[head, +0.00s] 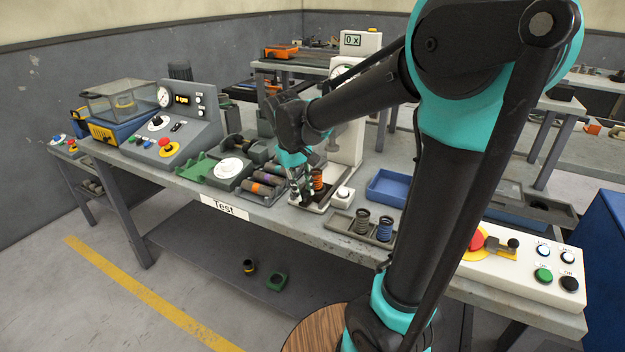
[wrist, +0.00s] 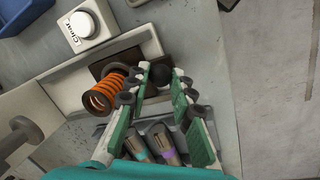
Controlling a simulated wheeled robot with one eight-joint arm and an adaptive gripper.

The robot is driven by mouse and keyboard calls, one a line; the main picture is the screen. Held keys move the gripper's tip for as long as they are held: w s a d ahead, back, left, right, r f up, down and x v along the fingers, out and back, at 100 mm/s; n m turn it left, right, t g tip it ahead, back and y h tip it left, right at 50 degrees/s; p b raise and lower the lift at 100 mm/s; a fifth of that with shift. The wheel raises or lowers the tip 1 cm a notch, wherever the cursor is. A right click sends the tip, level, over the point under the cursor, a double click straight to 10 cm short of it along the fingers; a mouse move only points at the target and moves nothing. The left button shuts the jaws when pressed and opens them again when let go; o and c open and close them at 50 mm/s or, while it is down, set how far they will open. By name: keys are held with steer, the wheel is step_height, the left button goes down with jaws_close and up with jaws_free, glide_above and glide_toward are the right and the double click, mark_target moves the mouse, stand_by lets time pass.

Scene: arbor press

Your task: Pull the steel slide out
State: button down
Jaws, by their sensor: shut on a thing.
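The arbor press (head: 345,140) stands on the bench, with an orange spring (head: 317,180) upright at its base. The spring also shows in the wrist view (wrist: 104,92). A dark slide plate (wrist: 120,62) lies in the light base beside the spring, partly covered by my fingers. A round black knob (wrist: 160,75) is at the slide's near end. My gripper (head: 304,196) points down in front of the press. In the wrist view its green-padded fingers (wrist: 161,82) are closed on the knob, one on each side. The slide's far part is hidden.
A button box marked Clear (wrist: 84,23) stands close to the slide. A rack of colored cylinders (head: 262,185) is to the left. A tray with two springs (head: 345,228) and a blue bin (head: 390,187) are to the right. The bench's front edge is near.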

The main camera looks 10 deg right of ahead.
steer(key=shift+s+a, duration=0.3)
steer(key=shift+s, duration=0.1)
steer(key=c, duration=1.3)
jaws_free()
steer(key=shift+r, duration=0.1)
step_height(320, 180, up, 12)
steer(key=a, duration=0.2)
steer(key=shift+s+f, duration=0.2)
steer(key=shift+s, duration=0.15)
